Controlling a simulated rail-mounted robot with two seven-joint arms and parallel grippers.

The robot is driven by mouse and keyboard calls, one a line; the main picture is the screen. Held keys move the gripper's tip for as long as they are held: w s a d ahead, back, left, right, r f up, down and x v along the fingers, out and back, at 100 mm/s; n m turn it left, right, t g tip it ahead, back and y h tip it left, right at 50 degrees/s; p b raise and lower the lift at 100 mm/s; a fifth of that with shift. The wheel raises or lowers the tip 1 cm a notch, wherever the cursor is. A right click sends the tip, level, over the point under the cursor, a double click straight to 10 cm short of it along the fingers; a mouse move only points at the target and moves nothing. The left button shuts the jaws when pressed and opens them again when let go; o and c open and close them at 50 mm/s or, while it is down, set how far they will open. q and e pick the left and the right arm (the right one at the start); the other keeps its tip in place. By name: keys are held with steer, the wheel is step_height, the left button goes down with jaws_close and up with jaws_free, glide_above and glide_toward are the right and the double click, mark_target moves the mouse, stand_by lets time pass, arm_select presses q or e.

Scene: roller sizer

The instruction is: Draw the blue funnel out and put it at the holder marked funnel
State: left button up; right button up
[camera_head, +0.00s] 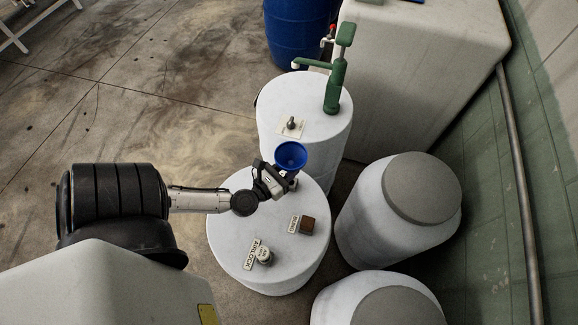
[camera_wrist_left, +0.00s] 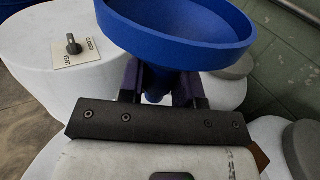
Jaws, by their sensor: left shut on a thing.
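The blue funnel (camera_head: 290,153) is upright, mouth up, over the far part of the front white drum (camera_head: 227,238). In the left wrist view the funnel (camera_wrist_left: 180,28) fills the top middle, its stem between the fingers. My left gripper (camera_head: 283,180) is shut on that stem; it also shows in the left wrist view (camera_wrist_left: 156,90). The stem's lower end is hidden, so I cannot tell whether it sits in an opening. A holder marked funnel cannot be picked out; the small labels are hard to read. My right gripper is not in view.
A brown block (camera_head: 308,225) and a pale round piece (camera_head: 263,255), each beside a small label, stand on the front drum. Behind is another white drum (camera_head: 275,105) with a grey knob (camera_head: 291,122) and a green pump (camera_head: 335,85). Grey-lidded drums (camera_head: 423,188) stand right.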

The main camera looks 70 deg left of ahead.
arm_select(q)
step_height(320, 180, down, 4)
steer(key=b, duration=0.3)
steer(key=shift+r, duration=0.2)
steer(key=shift+f+b, duration=0.95)
steer(key=shift+f, duration=0.15)
stand_by(0.5)
stand_by(0.7)
steer(key=shift+f+b, duration=0.35)
steer(key=shift+f, duration=0.25)
steer(key=shift+f+b, duration=0.5)
steer(key=shift+f, duration=0.1)
